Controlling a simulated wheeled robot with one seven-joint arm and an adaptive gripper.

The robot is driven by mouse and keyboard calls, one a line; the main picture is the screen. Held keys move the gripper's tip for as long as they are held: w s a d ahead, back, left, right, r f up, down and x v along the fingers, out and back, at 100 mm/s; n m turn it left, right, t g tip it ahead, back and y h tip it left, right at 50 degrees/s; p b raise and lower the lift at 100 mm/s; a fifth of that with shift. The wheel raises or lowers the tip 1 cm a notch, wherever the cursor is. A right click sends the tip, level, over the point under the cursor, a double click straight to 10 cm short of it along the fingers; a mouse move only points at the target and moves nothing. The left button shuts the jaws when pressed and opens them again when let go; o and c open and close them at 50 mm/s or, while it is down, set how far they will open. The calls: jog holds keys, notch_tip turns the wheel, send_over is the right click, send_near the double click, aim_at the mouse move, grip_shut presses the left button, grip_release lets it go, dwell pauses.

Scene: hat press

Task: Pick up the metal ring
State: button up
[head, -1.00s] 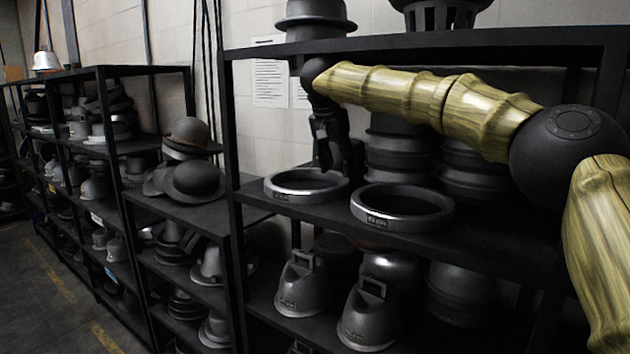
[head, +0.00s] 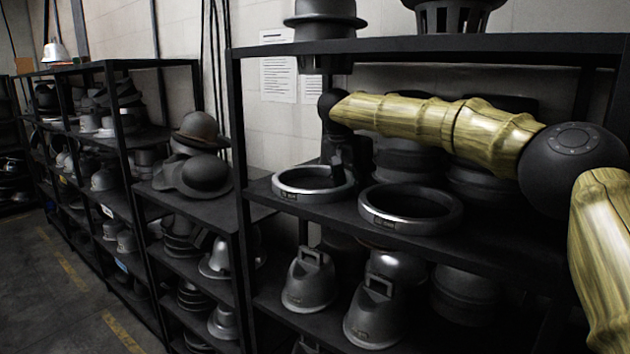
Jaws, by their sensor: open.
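Two metal rings lie flat on the middle shelf in the head view. The left metal ring (head: 308,195) has a bright silver rim and a small label on its front. The right metal ring (head: 405,226) is larger in the picture and sits a little nearer. My gripper (head: 345,176) points down at the right side of the left ring, with its dark fingers by that ring's rim. It is open, and no ring is lifted. The fingertips are dark and small, so I cannot tell whether they touch or straddle the rim.
Dark stacked hat blocks (head: 402,160) stand behind the rings. The shelf top (head: 360,47) runs above my arm, with a hat form (head: 325,14) on it. Metal hat forms (head: 308,283) fill the lower shelf. A rack of hats stands at left, beside open floor (head: 60,290).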

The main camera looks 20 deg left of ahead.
jog(key=shift+s+r, duration=0.1)
jog(key=shift+s, duration=0.1)
jog(key=shift+w+a+f, duration=0.1)
jog(key=shift+w+f, duration=0.15)
jog(key=shift+w, duration=0.1)
jog(key=c, duration=0.9)
grip_shut()
jog(key=shift+s+r, duration=0.15)
jog(key=shift+r, duration=0.05)
